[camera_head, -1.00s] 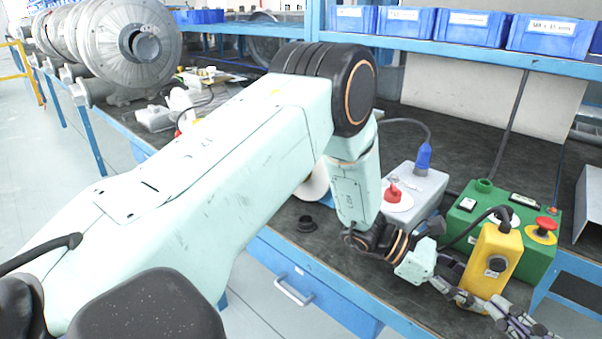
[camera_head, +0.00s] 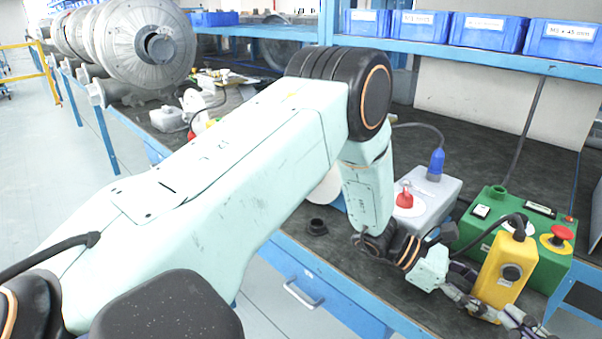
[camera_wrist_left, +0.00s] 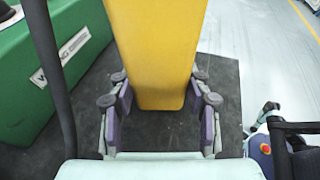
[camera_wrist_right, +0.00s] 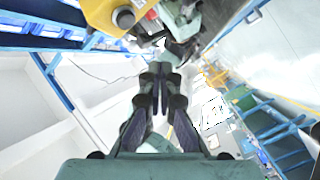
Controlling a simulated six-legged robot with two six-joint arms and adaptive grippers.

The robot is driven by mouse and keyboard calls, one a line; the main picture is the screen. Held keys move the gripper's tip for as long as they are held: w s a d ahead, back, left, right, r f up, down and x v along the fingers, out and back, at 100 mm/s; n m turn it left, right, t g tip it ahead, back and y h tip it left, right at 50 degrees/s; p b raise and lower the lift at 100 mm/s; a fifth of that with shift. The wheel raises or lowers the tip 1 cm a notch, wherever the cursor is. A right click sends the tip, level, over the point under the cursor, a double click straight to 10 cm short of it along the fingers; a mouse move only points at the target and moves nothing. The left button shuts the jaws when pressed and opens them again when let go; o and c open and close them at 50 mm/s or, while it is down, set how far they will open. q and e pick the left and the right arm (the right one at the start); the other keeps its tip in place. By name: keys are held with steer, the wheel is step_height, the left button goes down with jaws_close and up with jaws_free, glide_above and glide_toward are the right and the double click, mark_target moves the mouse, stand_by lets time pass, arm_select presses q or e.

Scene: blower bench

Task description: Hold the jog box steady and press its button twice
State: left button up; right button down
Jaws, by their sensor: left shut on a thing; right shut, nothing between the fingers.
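The yellow jog box (camera_head: 500,285) stands upright, slightly tilted, in front of the green control box, with a black round button (camera_head: 512,272) on its face and a cable from its top. My left gripper (camera_wrist_left: 160,95) is shut on the lower part of the jog box, one finger on each side; in the head view it reaches in from the left. In the right wrist view the jog box (camera_wrist_right: 98,14) and its button (camera_wrist_right: 124,18) show at the top. My right gripper (camera_wrist_right: 160,70) is shut and empty, its fingertips apart from the button.
The green control box (camera_head: 487,223) has a red mushroom button (camera_head: 562,233). A grey box (camera_head: 432,197) with a red knob stands left of it on the dark bench. Blue bins (camera_head: 483,32) line the shelf above.

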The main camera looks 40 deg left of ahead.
mark_target(511, 273)
arm_select(q)
steer(key=shift+f, duration=0.1)
stand_by(0.4)
arm_select(e)
steer(key=s, duration=0.2)
steer(key=s+d, duration=0.1)
steer(key=shift+s+d, duration=0.1)
steer(key=shift+s, duration=0.3)
steer(key=shift+w, duration=0.1)
steer(key=w+a, duration=0.2)
steer(key=w, duration=0.6)
steer(key=shift+w+a, duration=0.15)
steer(key=shift+a, duration=0.15)
steer(key=shift+w, duration=0.1)
stand_by(1.1)
steer(key=shift+w+a, duration=0.1)
steer(key=shift+w, duration=0.25)
